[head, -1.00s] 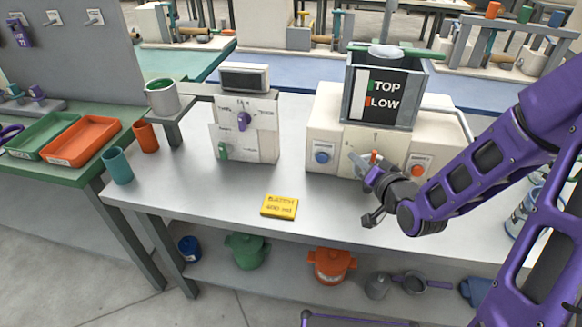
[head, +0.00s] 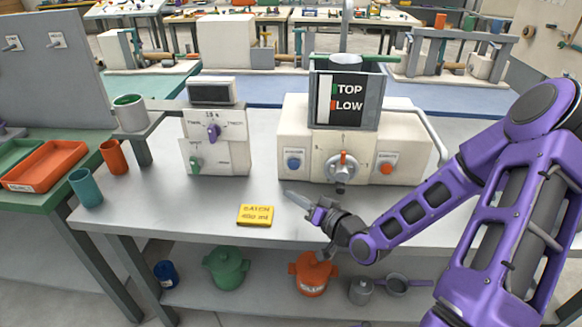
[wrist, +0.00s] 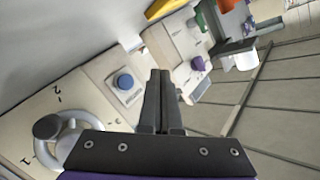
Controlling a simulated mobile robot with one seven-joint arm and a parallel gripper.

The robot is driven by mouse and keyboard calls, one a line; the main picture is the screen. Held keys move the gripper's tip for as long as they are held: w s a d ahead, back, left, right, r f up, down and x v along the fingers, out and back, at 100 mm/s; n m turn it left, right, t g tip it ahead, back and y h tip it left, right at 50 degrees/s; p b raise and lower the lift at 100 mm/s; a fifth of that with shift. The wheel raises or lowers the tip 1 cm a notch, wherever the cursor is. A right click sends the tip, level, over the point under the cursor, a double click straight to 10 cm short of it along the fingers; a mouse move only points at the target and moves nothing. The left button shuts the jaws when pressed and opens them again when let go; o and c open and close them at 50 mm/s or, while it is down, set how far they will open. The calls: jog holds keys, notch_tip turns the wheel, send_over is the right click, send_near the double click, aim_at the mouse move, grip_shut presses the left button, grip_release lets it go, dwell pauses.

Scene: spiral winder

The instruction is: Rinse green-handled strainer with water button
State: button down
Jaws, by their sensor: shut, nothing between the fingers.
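A strainer with a green bar handle (head: 385,58) appears to rest across the open top of the tank (head: 347,102) marked TOP and LOW. Its pale round bowl (head: 345,62) shows only in part. The machine's front has a blue button (head: 293,163) at left, a dial (head: 342,168) with an orange mark in the middle and an orange button (head: 386,169) at right. The blue button also shows in the wrist view (wrist: 125,82). The labels are too small to read surely. My gripper (head: 287,194) is shut and empty, in front of the machine, below the blue button.
A yellow card (head: 255,215) lies near the table's front edge. A control box with a purple knob (head: 213,132) stands left of the machine. Teal (head: 86,188) and orange (head: 114,157) cups stand at the left. Pots, including an orange one (head: 313,275), sit on the lower shelf.

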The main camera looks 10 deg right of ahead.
jog(key=shift+w, duration=0.1)
send_near(288, 166)
jog(key=shift+s+a+x, duration=0.1)
jog(key=shift+a+x, duration=0.05)
jog(key=shift+x, duration=0.7)
jog(key=shift+s+a+x, duration=0.1)
jog(key=shift+a+x, duration=0.05)
jog(key=shift+x, duration=0.7)
jog(key=shift+s+a+x, duration=0.1)
jog(key=shift+a+x, duration=0.05)
jog(key=shift+x, duration=0.7)
jog(key=shift+w, duration=0.2)
jog(key=shift+w+d, duration=0.15)
jog(key=shift+w, duration=0.1)
jog(key=shift+w+d, duration=0.1)
jog(key=shift+w, duration=0.3)
dwell(1.6)
dwell(0.4)
jog(key=shift+s+a, duration=0.2)
jog(key=shift+s, duration=0.65)
jog(key=shift+s+a, duration=0.2)
jog(key=shift+s, duration=0.6)
jog(key=shift+s+a, duration=0.25)
jog(key=shift+s, duration=0.55)
jog(key=shift+s+a, duration=0.2)
jog(key=shift+s, duration=0.6)
